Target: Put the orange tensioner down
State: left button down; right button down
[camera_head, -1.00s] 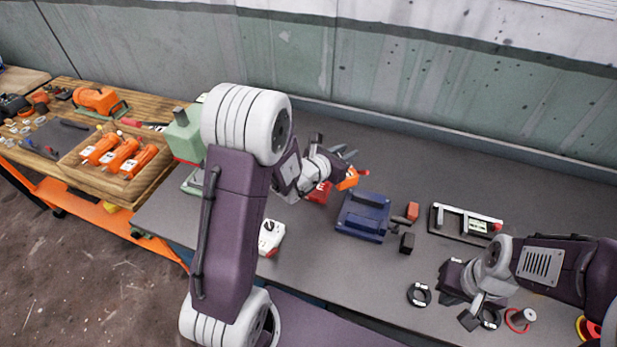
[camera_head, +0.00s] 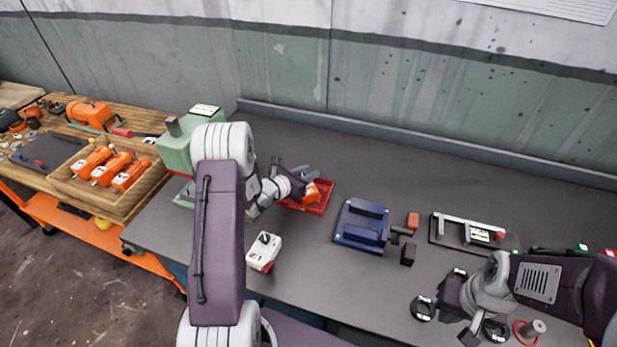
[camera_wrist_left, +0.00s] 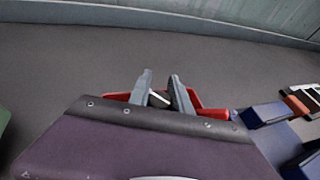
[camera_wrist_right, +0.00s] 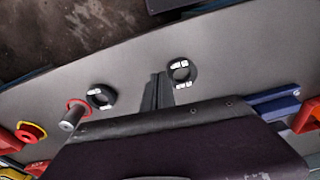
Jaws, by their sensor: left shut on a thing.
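The orange tensioner (camera_head: 311,193) is in my left gripper (camera_head: 308,178), at the red tray (camera_head: 322,207) on the grey bench. The left wrist view shows the two fingers (camera_wrist_left: 160,92) a little apart with a pale piece between them, and the red tray (camera_wrist_left: 213,113) behind and below. I cannot tell whether the tensioner touches the tray. My right gripper (camera_head: 478,334) is low at the bench's front right; its fingers (camera_wrist_right: 157,92) look closed together and empty, beside a black ring (camera_wrist_right: 182,73).
A blue fixture (camera_head: 362,226) stands right of the red tray, and a white-and-red device (camera_head: 264,250) in front. A green machine (camera_head: 178,150) is at the left. A wooden tray (camera_head: 140,196) on the side table holds several orange tools. The bench behind the red tray is clear.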

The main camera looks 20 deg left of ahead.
pick_arm(q)
jog(key=shift+f, duration=0.15)
pick_arm(e)
jog(key=shift+f, duration=0.25)
pick_arm(q)
jog(key=c, duration=1.2)
grip_release()
pick_arm(e)
jog(key=shift+r, duration=0.1)
jog(key=shift+r, duration=0.1)
